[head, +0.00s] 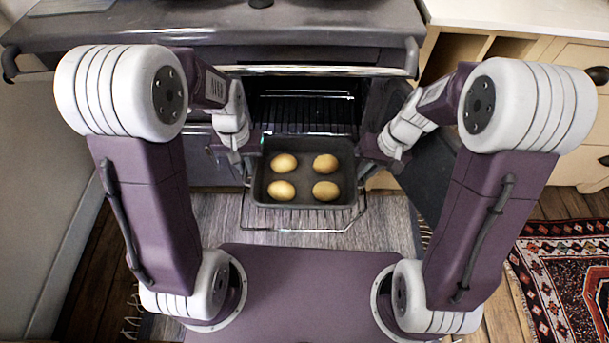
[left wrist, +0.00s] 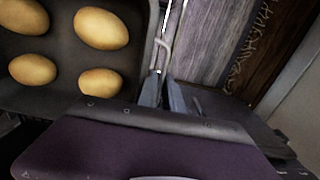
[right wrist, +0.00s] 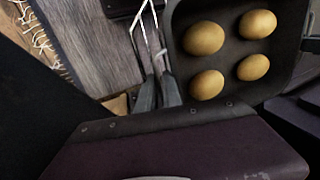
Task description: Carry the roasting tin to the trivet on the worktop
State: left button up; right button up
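The dark roasting tin (head: 305,199) holds several round golden pieces of food and is at the open oven's mouth, over the pulled-out wire rack (head: 290,230). I cannot tell whether it touches the rack. My left gripper (head: 250,158) is at the tin's left side; in the left wrist view its fingers (left wrist: 162,88) are close together at the tin's rim. My right gripper (head: 362,158) is at the right side; in the right wrist view its fingers (right wrist: 158,88) are likewise close together at the rim. Both look shut on the tin's edges. I see no trivet.
The oven (head: 300,110) stands open behind the tin, under a grey range top (head: 330,22). A pale worktop (head: 530,12) with drawers is at the right. A grey rug (head: 225,220) lies below; a patterned red rug (head: 560,270) lies at the right.

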pick_arm(q)
grip_shut()
pick_arm(e)
grip_shut()
dwell(1.0)
pick_arm(q)
jog(key=shift+r, duration=0.1)
pick_arm(e)
jog(key=shift+w+r, duration=0.1)
